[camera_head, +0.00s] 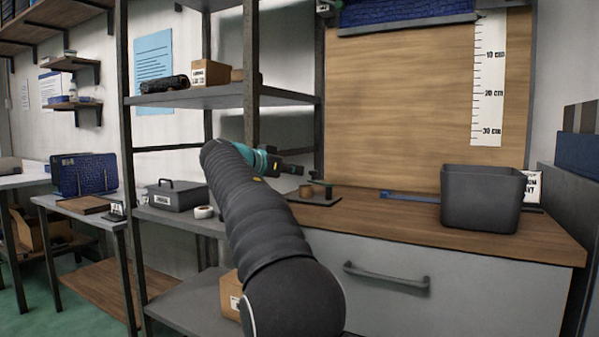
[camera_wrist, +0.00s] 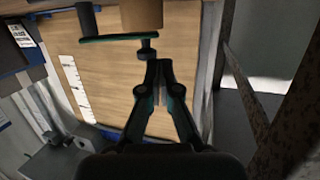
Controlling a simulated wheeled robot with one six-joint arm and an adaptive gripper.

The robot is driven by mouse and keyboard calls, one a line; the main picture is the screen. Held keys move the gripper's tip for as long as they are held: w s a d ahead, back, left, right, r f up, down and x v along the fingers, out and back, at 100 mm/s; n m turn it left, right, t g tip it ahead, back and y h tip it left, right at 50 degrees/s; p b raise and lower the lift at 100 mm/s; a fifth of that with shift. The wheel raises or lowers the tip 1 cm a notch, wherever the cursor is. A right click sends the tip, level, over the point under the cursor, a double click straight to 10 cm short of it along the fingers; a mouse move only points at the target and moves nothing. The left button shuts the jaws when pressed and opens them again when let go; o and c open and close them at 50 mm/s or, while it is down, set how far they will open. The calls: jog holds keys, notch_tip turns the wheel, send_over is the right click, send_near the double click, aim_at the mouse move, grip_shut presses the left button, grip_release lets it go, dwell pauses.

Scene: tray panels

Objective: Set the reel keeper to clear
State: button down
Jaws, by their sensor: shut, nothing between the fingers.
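The reel keeper is a thin dark green bar (camera_wrist: 112,38) with a dark knob (camera_wrist: 147,47) at its right end in the wrist view. Its other end meets a dark post (camera_wrist: 86,17). The bar passes in front of a brown reel (camera_wrist: 142,14) there. In the head view the keeper (camera_head: 321,185) and the reel (camera_head: 305,191) are small, on a dark base plate (camera_head: 322,200) on the counter. My gripper (camera_wrist: 159,64) is shut and empty, its tips close to the knob; contact cannot be told. In the head view my gripper (camera_head: 299,170) is above and left of the keeper.
A grey bin (camera_head: 480,200) stands on the right of the wooden counter (camera_head: 395,221). A blue strip (camera_head: 415,198) lies behind. Shelf posts (camera_head: 250,70) rise close to my arm. The counter between base plate and bin is mostly clear.

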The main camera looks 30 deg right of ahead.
jog(key=a+r, duration=0.2)
jog(key=a, duration=1)
jog(key=shift+r+p, duration=0.3)
jog(key=shift+p, duration=0.15)
jog(key=s+a+f+n+y, duration=0.4)
jog(key=s+f+n+y, duration=0.1)
jog(key=s+f, duration=0.6)
jog(key=s+a+f+n+y, duration=0.4)
jog(key=s+f, duration=0.8)
jog(key=s, duration=0.3)
jog(key=s+a+f+n+t+y, duration=0.1)
jog(key=s+a+f+n+y, duration=0.2)
jog(key=s+f, duration=0.9)
jog(key=s+n+y, duration=0.1)
jog(key=n+y, duration=0.1)
jog(key=y, duration=0.1)
jog(key=shift+s+a+n, duration=0.2)
jog(key=shift+a+n, duration=0.1)
jog(key=shift+a, duration=0.1)
jog(key=shift+a, duration=0.2)
